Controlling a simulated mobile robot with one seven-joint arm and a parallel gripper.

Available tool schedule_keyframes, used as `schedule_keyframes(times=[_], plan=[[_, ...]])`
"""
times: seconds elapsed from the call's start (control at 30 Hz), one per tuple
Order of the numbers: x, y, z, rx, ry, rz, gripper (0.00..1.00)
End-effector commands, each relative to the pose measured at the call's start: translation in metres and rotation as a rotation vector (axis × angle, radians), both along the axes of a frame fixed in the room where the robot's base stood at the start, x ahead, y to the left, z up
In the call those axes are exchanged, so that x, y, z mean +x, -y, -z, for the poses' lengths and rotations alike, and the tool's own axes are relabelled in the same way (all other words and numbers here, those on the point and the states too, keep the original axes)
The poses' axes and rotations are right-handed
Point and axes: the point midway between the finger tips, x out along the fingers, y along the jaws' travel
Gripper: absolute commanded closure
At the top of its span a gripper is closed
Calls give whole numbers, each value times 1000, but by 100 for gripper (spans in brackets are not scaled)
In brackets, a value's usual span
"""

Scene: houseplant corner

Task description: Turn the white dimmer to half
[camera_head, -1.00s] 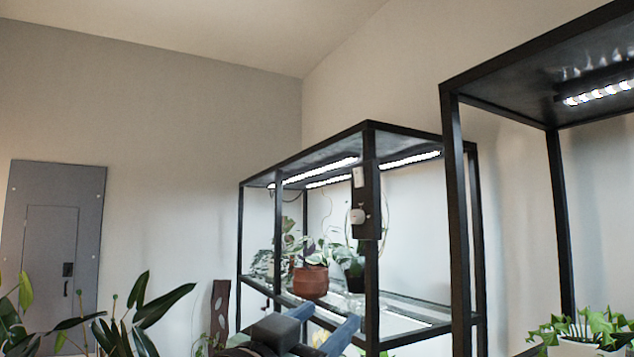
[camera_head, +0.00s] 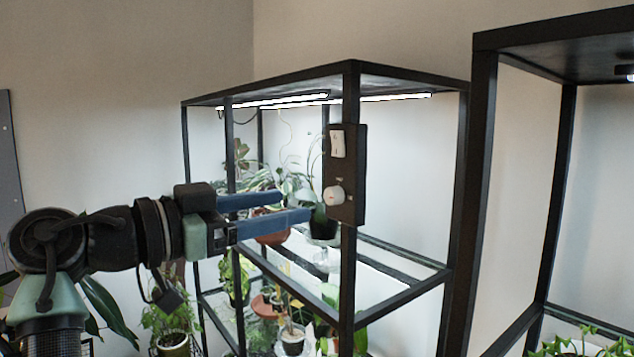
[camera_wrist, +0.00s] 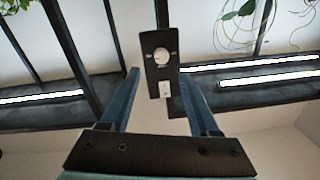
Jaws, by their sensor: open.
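The white dimmer (camera_head: 333,196) is a round knob low on a black control plate (camera_head: 350,212) fixed to the front post of the lit shelf. A white switch (camera_head: 337,144) sits above it on the same plate. In the wrist view the dimmer knob (camera_wrist: 161,57) appears ahead, above the switch (camera_wrist: 165,88), as the picture is upside down. My gripper (camera_head: 296,206) is open and empty, its two blue fingers pointing toward the dimmer from the left, apart from it. In the wrist view the fingers (camera_wrist: 161,88) flank the plate, with the knob beyond their tips.
The black-framed shelf (camera_head: 400,292) with glass levels holds several potted plants, including a terracotta pot (camera_head: 272,236) behind my fingers. Light strips (camera_head: 380,98) glow at its top. A second black frame (camera_head: 482,180) stands at right. Leafy plants stand at lower left.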

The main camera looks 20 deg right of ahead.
Motion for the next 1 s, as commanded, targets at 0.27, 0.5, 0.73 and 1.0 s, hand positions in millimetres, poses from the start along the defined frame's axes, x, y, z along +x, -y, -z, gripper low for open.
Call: schedule_keyframes(times=[0.27,0.5,0.73,1.0], plan=[[22,48,-3,0,-3,1,38],[30,65,-1,0,-1,-1,38],[31,65,1,0,-1,-2,38],[31,65,0,0,-1,-2,78]])
